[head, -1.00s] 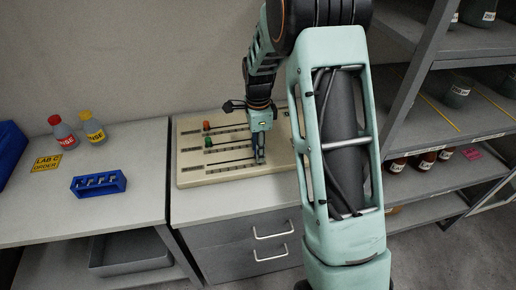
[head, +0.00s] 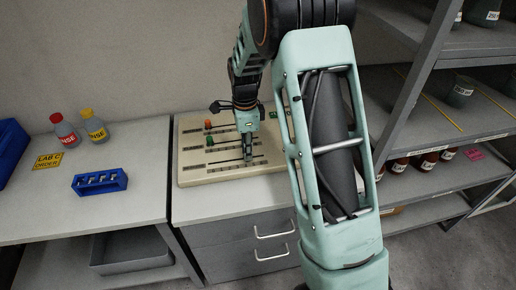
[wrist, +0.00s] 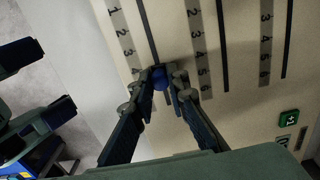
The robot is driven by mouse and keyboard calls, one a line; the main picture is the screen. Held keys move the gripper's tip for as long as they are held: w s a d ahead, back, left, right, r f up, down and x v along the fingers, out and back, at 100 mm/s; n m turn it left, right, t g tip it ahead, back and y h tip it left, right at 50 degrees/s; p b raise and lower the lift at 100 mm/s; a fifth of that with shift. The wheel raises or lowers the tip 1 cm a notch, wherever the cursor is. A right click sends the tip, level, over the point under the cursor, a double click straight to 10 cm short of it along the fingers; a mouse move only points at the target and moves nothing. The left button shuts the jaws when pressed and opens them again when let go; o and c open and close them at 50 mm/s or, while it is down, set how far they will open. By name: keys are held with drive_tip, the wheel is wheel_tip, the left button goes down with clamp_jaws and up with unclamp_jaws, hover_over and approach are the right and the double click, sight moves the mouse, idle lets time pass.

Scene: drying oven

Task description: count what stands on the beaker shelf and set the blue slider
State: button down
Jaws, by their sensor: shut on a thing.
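The cream slider panel (head: 190,175) lies on the middle bench. Its orange knob (head: 208,124) and green knob (head: 210,141) sit towards the left of their slots. My gripper (head: 248,161) is at the nearest slot. In the wrist view its fingertips (wrist: 161,79) are closed around the blue slider (wrist: 160,78), near the 4 of the left scale; the exact mark is unclear. A green +1 button (wrist: 289,117) shows on the panel. At right, a beaker (head: 460,93) stands on the middle shelf (head: 425,112), with another at the picture's edge; my arm hides part of this shelf.
More beakers (head: 488,14) show on the upper shelf, cut off by the frame. Brown bottles (head: 427,160) stand below. The left bench holds red-capped (head: 65,131) and yellow-capped (head: 94,128) bottles and a blue rack (head: 100,182). Its front part is clear.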

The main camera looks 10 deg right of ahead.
sight(236, 160)
drive_tip(key=a, duration=0.3)
drive_tip(key=shift+a, duration=0.35)
drive_tip(key=c, duration=1.8)
unclamp_jaws()
drive_tip(key=shift+c, duration=0.2)
wheel_tip(236, 160, up, 12)
